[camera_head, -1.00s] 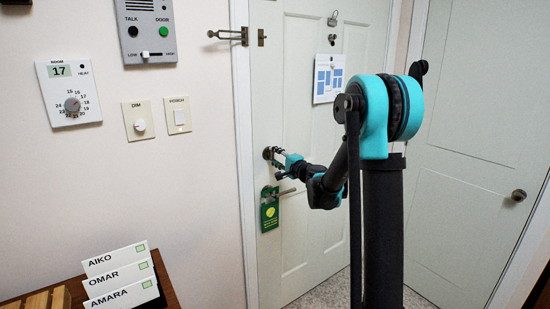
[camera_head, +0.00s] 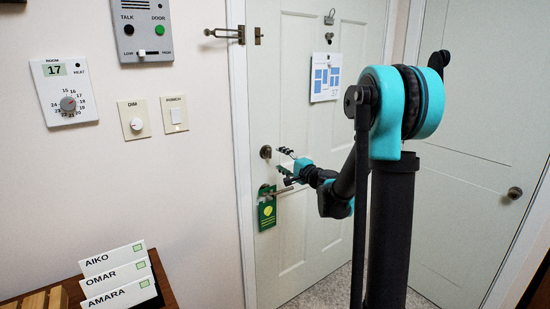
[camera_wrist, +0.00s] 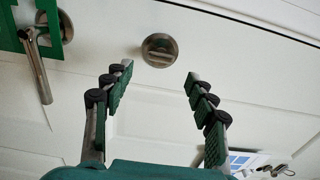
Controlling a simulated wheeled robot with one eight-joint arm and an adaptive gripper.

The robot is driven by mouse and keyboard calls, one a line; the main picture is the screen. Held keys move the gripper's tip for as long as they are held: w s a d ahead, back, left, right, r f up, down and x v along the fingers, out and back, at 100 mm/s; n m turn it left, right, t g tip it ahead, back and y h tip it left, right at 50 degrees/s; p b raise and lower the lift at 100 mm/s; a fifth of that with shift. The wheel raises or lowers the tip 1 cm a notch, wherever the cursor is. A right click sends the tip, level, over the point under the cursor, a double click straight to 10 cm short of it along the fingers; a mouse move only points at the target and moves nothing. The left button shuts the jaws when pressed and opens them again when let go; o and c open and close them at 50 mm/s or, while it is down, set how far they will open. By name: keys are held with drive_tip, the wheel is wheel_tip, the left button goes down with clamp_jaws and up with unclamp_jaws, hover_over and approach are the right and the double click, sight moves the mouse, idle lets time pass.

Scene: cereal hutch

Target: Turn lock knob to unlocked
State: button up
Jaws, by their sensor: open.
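The lock knob (camera_head: 266,152) is a small round metal piece on the white door, above the lever handle. In the wrist view the lock knob (camera_wrist: 159,50) shows a raised thumb-turn bar on a round plate; the bar lies roughly across the picture. My gripper (camera_head: 283,160) is open and stands off the door, just right of the knob in the head view. In the wrist view my gripper (camera_wrist: 160,72) has its fingers spread with nothing between them, and the knob lies just beyond the fingertips, not touched.
The lever handle (camera_wrist: 38,65) with a green hanger (camera_head: 267,210) is below the knob. A door latch bar (camera_head: 228,34) is higher up. A noticeboard sheet (camera_head: 325,77) hangs on the door. A second door (camera_head: 470,150) stands at right. Name cards (camera_head: 115,272) stand at front left.

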drive_tip(key=v, duration=0.5)
drive_tip(key=shift+s+d, duration=0.2)
drive_tip(key=shift+s, duration=0.05)
drive_tip(key=s+d+f+n+g+h, duration=0.1)
drive_tip(key=s+f+n+g+h, duration=0.3)
drive_tip(key=s+f, duration=0.6)
drive_tip(key=s+d+f+n+g+h, duration=0.1)
drive_tip(key=s+f+n+g, duration=0.5)
drive_tip(key=s, duration=0.8)
drive_tip(key=s+d+f+n+h, duration=0.1)
drive_tip(key=s+d+f+h, duration=0.4)
drive_tip(key=s+d, duration=0.4)
drive_tip(key=shift+s+f+g, duration=0.4)
drive_tip(key=shift+s+f, duration=0.1)
drive_tip(key=shift+s, duration=0.05)
